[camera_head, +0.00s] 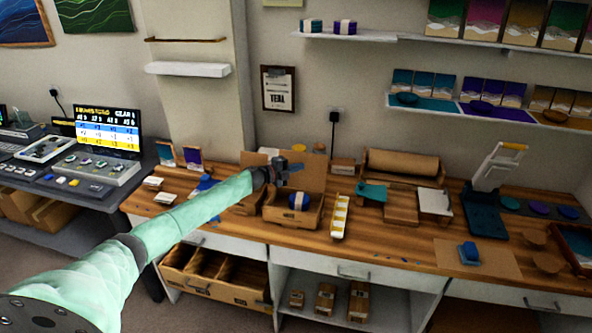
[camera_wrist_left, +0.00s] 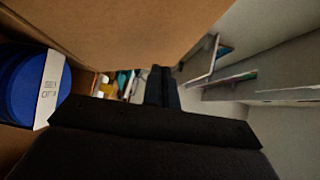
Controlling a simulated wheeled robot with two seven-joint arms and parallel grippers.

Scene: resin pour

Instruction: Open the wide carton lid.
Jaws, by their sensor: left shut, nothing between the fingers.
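The wide carton (camera_head: 290,218) stands on the wooden bench with a blue item with a pale band (camera_head: 299,201) inside. Its cardboard lid (camera_head: 312,171) stands up at the back, so the carton's inside shows. My left gripper (camera_head: 289,168) is above the carton, in front of the lid. In the left wrist view its dark fingers (camera_wrist_left: 163,84) are shut and empty. A brown cardboard panel (camera_wrist_left: 120,30) fills the top there, close to the fingers; I cannot tell whether they touch. The blue item (camera_wrist_left: 32,86) with its white label is at the left. My right gripper is not in view.
A white-and-yellow strip tray (camera_head: 340,217) lies just right of the carton. A paper roll on a stand (camera_head: 402,164) and a dark press with a pale handle (camera_head: 484,205) are farther right.

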